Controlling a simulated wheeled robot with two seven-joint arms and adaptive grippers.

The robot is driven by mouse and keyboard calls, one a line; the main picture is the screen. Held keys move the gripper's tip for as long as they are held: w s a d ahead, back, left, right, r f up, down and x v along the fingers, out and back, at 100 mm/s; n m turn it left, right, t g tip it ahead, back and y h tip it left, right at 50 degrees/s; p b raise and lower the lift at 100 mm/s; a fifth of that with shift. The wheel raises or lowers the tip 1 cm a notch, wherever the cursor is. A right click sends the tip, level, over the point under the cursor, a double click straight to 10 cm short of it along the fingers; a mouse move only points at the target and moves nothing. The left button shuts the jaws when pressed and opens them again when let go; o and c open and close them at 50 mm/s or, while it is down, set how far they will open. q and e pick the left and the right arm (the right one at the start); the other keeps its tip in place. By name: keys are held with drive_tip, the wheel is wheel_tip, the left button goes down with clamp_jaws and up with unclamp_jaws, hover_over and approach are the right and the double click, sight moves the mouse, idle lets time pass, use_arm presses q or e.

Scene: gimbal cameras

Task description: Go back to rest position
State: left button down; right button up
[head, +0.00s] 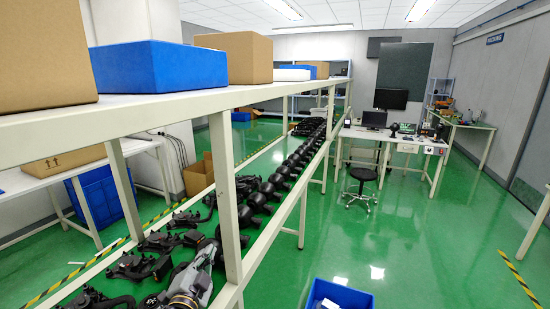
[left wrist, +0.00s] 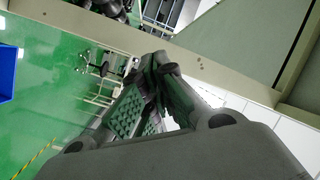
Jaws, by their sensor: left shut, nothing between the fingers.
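My left gripper (head: 207,254) shows at the bottom of the head view, in front of the lower shelf with the black gimbals. It is dark with a grey body, and part of its arm is cut off by the bottom edge. In the left wrist view the gripper's fingers (left wrist: 160,68) come together at their tips with nothing between them. My right gripper is in neither view.
A long white shelf (head: 170,108) runs from the left into the distance, carrying a blue box (head: 160,72) and cardboard boxes (head: 235,57). Black gimbals (head: 262,196) line its lower level. A blue bin (head: 338,295) stands below. Green floor (head: 420,245) to the right is open.

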use_arm(q)
drive_tip(key=s+a+f+n+g, duration=0.3)
drive_tip(key=s+f+n+g, duration=0.85)
drive_tip(key=s+f, duration=1.15)
drive_tip(key=s+f+m+g, duration=0.1)
drive_tip(key=s+f+g, duration=0.1)
drive_tip(key=f, duration=1.4)
drive_tip(key=s+f+m+g, duration=0.2)
drive_tip(key=f, duration=1.4)
drive_tip(key=s+a+f, duration=0.2)
drive_tip(key=s+f, duration=0.7)
drive_tip(key=s, duration=0.2)
drive_tip(key=s+a+f+g, duration=0.1)
drive_tip(key=s+a+f, duration=0.1)
drive_tip(key=s+f, duration=0.8)
drive_tip(key=shift+s+y, duration=0.3)
drive_tip(key=shift+s, duration=0.4)
